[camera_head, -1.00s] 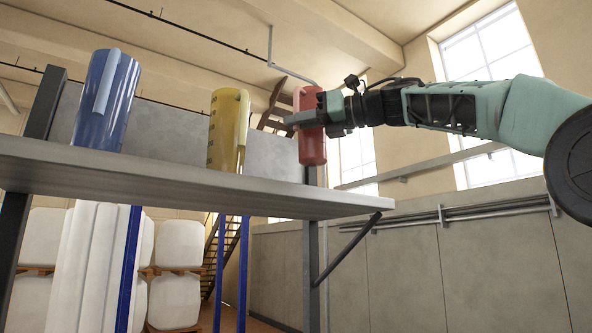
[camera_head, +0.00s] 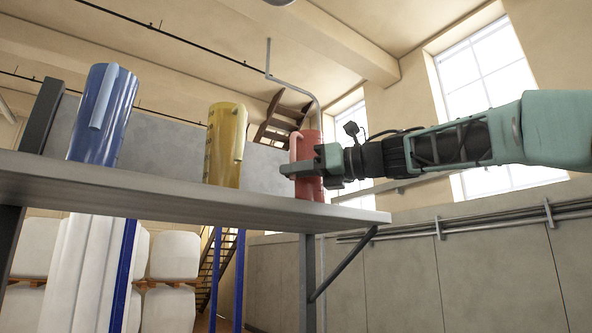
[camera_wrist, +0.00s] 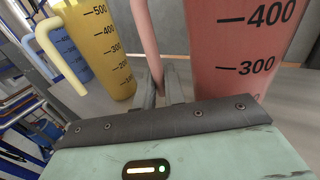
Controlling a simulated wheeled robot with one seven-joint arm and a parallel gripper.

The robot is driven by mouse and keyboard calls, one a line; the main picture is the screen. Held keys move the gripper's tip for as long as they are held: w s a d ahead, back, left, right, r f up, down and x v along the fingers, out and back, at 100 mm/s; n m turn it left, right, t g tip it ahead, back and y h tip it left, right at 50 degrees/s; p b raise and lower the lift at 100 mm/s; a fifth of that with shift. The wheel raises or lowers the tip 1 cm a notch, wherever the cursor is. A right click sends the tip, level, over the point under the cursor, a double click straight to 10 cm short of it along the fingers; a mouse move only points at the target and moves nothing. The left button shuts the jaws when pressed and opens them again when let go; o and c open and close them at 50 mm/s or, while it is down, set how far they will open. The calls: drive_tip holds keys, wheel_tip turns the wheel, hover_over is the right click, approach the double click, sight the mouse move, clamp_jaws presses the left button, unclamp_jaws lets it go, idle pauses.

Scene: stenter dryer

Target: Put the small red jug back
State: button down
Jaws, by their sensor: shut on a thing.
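The small red jug (camera_head: 310,180) is upright at the right end of the shelf (camera_head: 270,213), its base at or just above the shelf top; I cannot tell whether it touches. My gripper (camera_head: 289,170) comes from the right, in front of the jug, and is shut on its handle. In the wrist view, the pink handle (camera_wrist: 147,35) runs down between the fingers (camera_wrist: 161,88), and the red body with dark marks (camera_wrist: 243,50) is on the right. The jug's underside is hidden there.
A yellow jug (camera_head: 225,145) stands on the shelf left of the red one, with a gap between. A larger blue jug (camera_head: 103,120) stands farther left. A grey panel (camera_head: 170,145) backs the shelf. White bales (camera_head: 173,256) are below, behind the shelf.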

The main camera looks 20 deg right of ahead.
drive_tip(key=shift+f, duration=0.2)
drive_tip(key=c, duration=1.5)
unclamp_jaws()
drive_tip(key=shift+r, duration=0.1)
drive_tip(key=shift+d+r, duration=0.1)
drive_tip(key=shift+d, duration=0.05)
drive_tip(key=b+v, duration=0.7)
drive_tip(key=v, duration=0.4)
drive_tip(key=shift+s+d+r, duration=0.1)
drive_tip(key=shift+s+d, duration=0.2)
